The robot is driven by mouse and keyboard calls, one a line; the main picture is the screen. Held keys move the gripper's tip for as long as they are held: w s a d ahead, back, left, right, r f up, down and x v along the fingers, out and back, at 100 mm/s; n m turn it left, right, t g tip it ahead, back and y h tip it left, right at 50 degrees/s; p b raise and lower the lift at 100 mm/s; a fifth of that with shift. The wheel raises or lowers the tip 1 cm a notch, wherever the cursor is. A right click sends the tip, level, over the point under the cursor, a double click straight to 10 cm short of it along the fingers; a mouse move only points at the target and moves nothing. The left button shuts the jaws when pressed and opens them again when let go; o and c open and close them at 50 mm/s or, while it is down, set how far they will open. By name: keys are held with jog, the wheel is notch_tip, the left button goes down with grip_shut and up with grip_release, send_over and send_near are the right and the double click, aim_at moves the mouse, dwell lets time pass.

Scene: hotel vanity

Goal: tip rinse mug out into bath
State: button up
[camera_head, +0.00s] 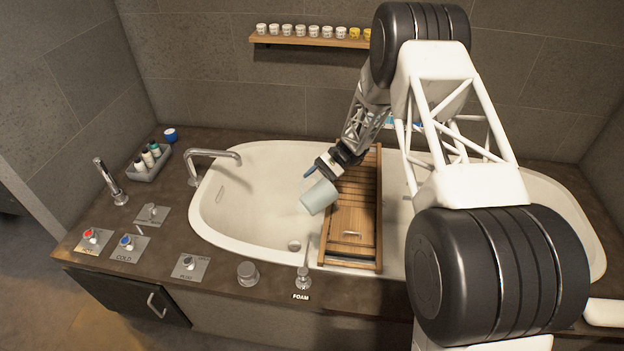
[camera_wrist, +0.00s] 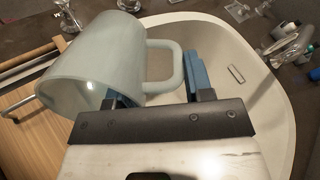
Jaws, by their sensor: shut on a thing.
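The rinse mug (camera_head: 319,196) is pale blue-green and hangs over the white bath (camera_head: 262,215), just left of the wooden bath tray.
The slatted wooden tray (camera_head: 350,225) spans the bath right beside the mug. A spout (camera_head: 215,155) reaches over the bath's left end. Taps, knobs and a grey bottle caddy (camera_head: 149,163) line the left deck. The bath's left part is clear.

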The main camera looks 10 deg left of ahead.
aim_at(317, 184)
jog(key=shift+w+d+f+g+y, duration=0.15)
jog(key=shift+f+g+y, duration=0.4)
jog(key=shift+f+y, duration=0.05)
jog(key=shift+w+d+f+g+y, duration=0.2)
jog(key=shift+f+g+y, duration=0.3)
jog(key=shift+f+y, duration=0.1)
jog(key=shift+w+d+f+g+y, duration=0.15)
jog(key=shift+f+g+y, duration=0.4)
jog(key=shift+y, duration=0.05)
jog(key=shift+r, duration=0.1)
dwell(1.4)
jog(key=shift+s+a+r+t+h, duration=0.1)
jog(key=shift+r+t+h, duration=0.35)
jog(key=shift+r+h, duration=0.1)
jog(key=shift+s+a+r+t+h, duration=0.1)
jog(key=shift+r+t+h, duration=0.35)
jog(key=shift+h, duration=0.1)
jog(key=shift+r, duration=0.1)
